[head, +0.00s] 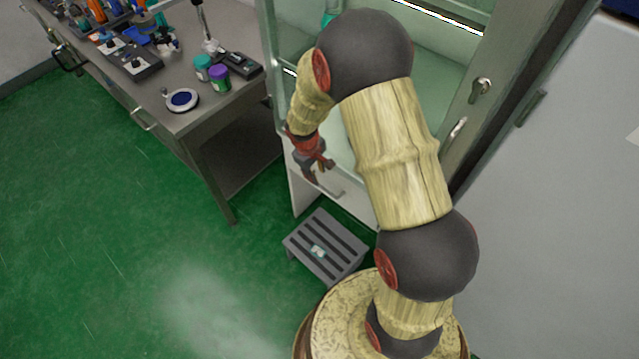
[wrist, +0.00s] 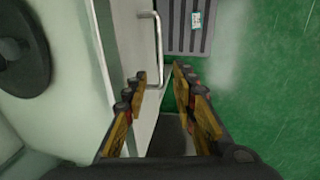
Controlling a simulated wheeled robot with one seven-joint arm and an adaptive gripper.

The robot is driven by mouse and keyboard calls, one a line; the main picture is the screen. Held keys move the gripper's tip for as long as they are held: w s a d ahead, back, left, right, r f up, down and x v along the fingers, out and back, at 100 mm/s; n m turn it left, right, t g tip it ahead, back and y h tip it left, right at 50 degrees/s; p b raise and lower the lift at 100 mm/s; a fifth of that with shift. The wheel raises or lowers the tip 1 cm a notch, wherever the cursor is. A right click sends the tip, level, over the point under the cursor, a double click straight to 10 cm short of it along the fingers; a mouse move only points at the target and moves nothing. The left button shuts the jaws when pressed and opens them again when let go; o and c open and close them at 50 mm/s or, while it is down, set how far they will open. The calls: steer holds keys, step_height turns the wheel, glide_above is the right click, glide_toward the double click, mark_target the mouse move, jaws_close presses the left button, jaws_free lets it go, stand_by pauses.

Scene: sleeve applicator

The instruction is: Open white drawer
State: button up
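The white drawer (head: 352,207) is in the lower part of the glass-fronted cabinet, partly hidden by my arm in the head view. Its pale front also shows in the wrist view (wrist: 128,42). The metal bar handle (wrist: 158,45) runs up the wrist view from between my fingertips; in the head view the handle (head: 333,192) shows just below my gripper. My gripper (head: 318,172) is in front of the drawer. In the wrist view my gripper (wrist: 160,77) has its fingers apart, with the handle's near end close to the left fingertip. Contact cannot be told.
A grey slatted step stool (head: 325,247) stands on the green floor below the drawer; it also shows in the wrist view (wrist: 189,27). A grey workbench (head: 190,122) with bottles and tools is at the left. The floor between bench and stool is clear.

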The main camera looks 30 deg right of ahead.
mark_target(320, 186)
steer(key=f+b, duration=0.1)
steer(key=f, duration=0.1)
steer(key=d+f+b, duration=0.1)
steer(key=f, duration=0.2)
steer(key=f+b, duration=0.1)
steer(key=f, duration=0.2)
steer(key=shift+w+d+f, duration=0.2)
steer(key=shift+w+d, duration=0.05)
steer(key=shift+w, duration=0.05)
steer(key=shift+c, duration=1.2)
steer(key=c, duration=0.4)
jaws_close()
